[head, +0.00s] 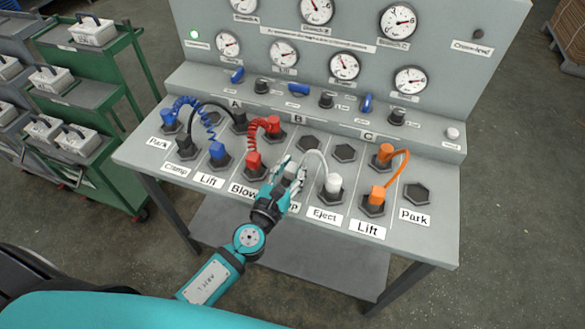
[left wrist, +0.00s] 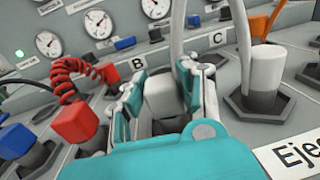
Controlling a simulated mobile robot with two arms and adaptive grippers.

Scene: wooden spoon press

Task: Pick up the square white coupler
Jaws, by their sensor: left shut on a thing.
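The square white coupler (left wrist: 163,95) sits between the two fingers of my left gripper (left wrist: 160,92) in the left wrist view. The fingers are shut on its sides. In the head view, my left gripper (head: 289,177) reaches in from below, over the panel's middle, and partly hides the coupler (head: 293,170) and the label beneath. A dark socket shows just below the coupler; I cannot tell whether the coupler is still seated. A white hose (head: 322,160) runs to the round white coupler (head: 334,184) at Eject, which stands upright to the right. My right gripper is not in view.
Red couplers (head: 253,160) stand close on the left, with blue (head: 220,151) and black ones beyond. Orange couplers (head: 377,195) stand at the right. Empty hexagonal sockets (head: 344,153) lie behind the gripper. The upright gauge panel (head: 300,63) closes the back.

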